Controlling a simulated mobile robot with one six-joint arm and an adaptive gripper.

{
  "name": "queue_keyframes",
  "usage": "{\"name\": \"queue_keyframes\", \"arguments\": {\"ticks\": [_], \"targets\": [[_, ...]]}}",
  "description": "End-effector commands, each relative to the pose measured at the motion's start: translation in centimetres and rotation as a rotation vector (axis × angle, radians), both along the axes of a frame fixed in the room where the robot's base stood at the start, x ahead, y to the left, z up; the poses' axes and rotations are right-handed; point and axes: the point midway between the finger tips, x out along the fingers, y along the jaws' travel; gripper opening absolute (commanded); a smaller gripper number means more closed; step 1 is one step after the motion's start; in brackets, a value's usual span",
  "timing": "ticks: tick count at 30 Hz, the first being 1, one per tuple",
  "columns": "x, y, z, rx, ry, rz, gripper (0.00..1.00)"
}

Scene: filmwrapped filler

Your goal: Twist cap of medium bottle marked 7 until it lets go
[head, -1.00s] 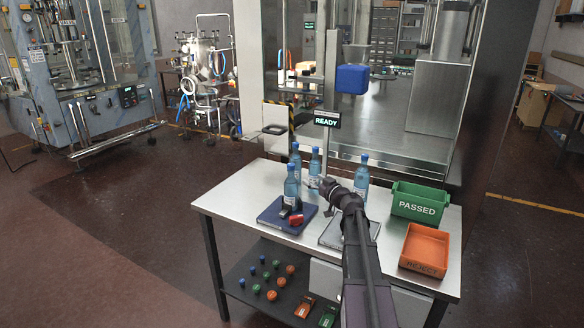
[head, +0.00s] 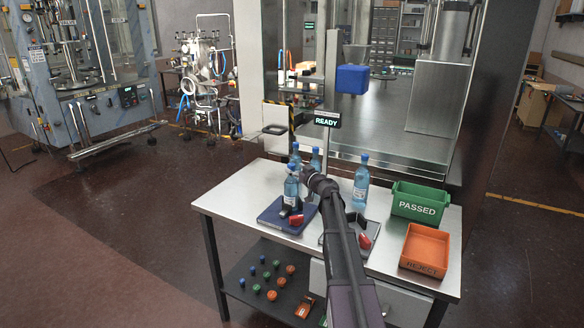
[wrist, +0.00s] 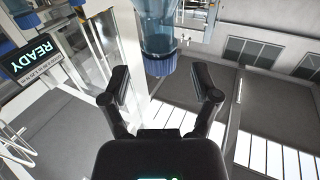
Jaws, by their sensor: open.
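In the head view, a translucent blue bottle with a blue cap (head: 291,185) stands upright on a dark blue pad. Two similar bottles (head: 296,154) (head: 315,160) stand behind it, and another (head: 361,184) stands to the right. I cannot read a 7 on any of them. My gripper (head: 306,175) is at the upper right of the bottle on the pad, its fingers not clearly visible. In the wrist view my gripper (wrist: 163,84) is open and empty. A blue bottle (wrist: 157,40) shows just beyond and between the fingertips, apart from them.
A dark blue pad (head: 273,221) with a red-and-black fixture lies on the steel table (head: 230,199). A second red fixture (head: 364,241) is right of my arm. Green PASSED (head: 420,205) and orange REJECT (head: 425,246) bins stand at the right. A READY sign (head: 327,121) rises behind.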

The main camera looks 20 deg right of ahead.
Motion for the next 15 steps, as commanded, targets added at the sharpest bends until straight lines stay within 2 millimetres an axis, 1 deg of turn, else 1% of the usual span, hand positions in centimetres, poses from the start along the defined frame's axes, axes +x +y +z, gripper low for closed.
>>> {"name": "queue_keyframes", "arguments": {"ticks": [1,6,10,15], "targets": [[0.9,0.0,0.0,0.0,0.0,0.0,0.79],[2.2,0.3,0.0,0.0,0.0,-0.001,0.79],[2.7,0.5,0.0,0.0,0.0,0.0,0.79],[2.8,0.6,0.0,0.0,0.0,-0.001,0.79]]}}
